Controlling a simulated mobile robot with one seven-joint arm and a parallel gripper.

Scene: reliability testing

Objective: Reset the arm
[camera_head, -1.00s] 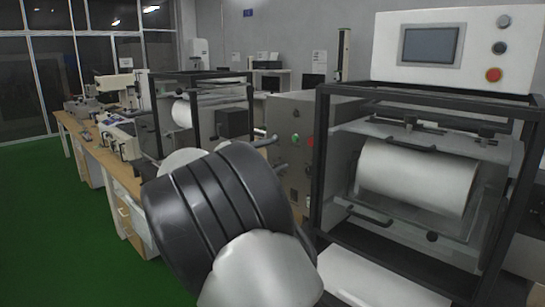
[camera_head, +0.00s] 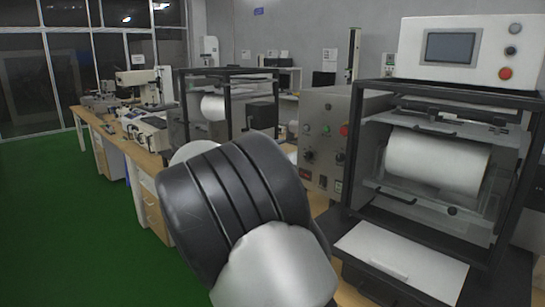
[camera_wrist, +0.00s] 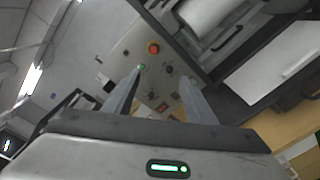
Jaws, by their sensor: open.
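My arm (camera_head: 235,195) shows in the head view as a thick black and white link, raised in front of the bench and bent toward the camera. My gripper (camera_wrist: 160,82) shows in the wrist view with its two fingers apart and nothing between them. Beyond the fingers is a grey control panel (camera_wrist: 124,52) with a red knob and several small knobs and lights. The gripper is apart from the panel. In the head view the fingers are hidden behind the arm or out of frame.
A black-framed machine with a white roller (camera_head: 437,163) stands close on the right. A flat white plate (camera_head: 400,256) sits low at its front. The grey control box (camera_head: 323,140) is beside it. A wooden bench with instruments (camera_head: 150,170) runs back left. The green floor (camera_head: 70,225) is clear.

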